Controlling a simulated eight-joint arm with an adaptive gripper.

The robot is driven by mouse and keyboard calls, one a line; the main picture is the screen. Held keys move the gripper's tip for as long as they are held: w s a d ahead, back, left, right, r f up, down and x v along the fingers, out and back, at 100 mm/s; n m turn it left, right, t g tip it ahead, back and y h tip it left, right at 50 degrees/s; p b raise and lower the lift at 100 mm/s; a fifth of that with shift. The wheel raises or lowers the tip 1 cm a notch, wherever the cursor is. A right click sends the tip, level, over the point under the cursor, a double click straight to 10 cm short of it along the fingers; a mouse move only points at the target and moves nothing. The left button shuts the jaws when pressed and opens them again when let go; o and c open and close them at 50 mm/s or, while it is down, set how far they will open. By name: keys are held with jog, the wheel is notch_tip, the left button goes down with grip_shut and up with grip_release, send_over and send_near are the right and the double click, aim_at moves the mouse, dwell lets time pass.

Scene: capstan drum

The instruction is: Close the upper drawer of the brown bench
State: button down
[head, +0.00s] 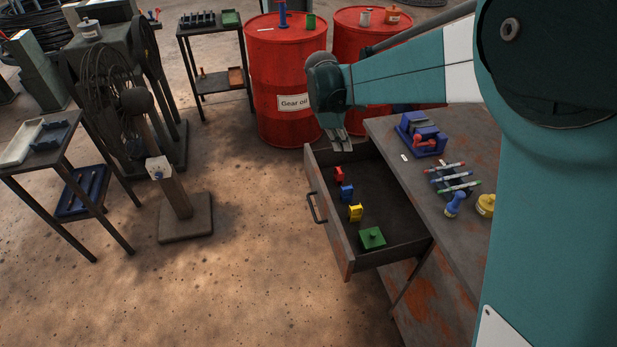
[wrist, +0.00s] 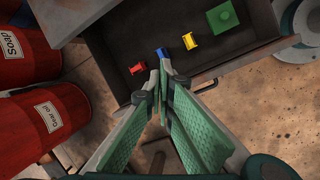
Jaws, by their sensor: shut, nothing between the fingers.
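The upper drawer (head: 331,222) of the brown bench (head: 462,262) stands pulled out in the head view, its dark handle (head: 313,207) facing left. Inside lie a red piece (head: 339,174), a blue piece (head: 347,192), a yellow piece (head: 356,212) and a green block (head: 372,238). My gripper (head: 343,146) is above the drawer's far end, pointing down, shut and empty. In the wrist view the fingertips (wrist: 164,68) meet in front of the drawer interior (wrist: 118,77); the same pieces show beyond them. I cannot tell whether the fingertips touch the drawer.
On the bench top are a blue holder (head: 422,137), several markers (head: 453,178), a blue stamp (head: 455,203) and a yellow pot (head: 486,205). Red drums (head: 287,80) stand behind the drawer. A post on a square base (head: 185,217) stands left; the floor between is clear.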

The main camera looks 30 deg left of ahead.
jog(key=s+a+f+n, duration=0.3)
jog(key=a+f, duration=0.5)
jog(key=a, duration=0.2)
jog(key=s+a+f+n+h, duration=0.1)
jog(key=s+a+f+n, duration=0.1)
jog(key=a+f, duration=0.6)
jog(key=shift+s+a+f+n+h, duration=0.2)
jog(key=shift+s+a+n+h, duration=0.15)
jog(key=shift+s+a, duration=0.4)
jog(key=shift+w+a, duration=0.15)
jog(key=w+d+f+b, duration=0.3)
jog(key=w+d+f, duration=0.2)
jog(key=f, duration=0.4)
jog(key=shift+w+d+f, duration=0.15)
jog(key=shift+w+d, duration=0.1)
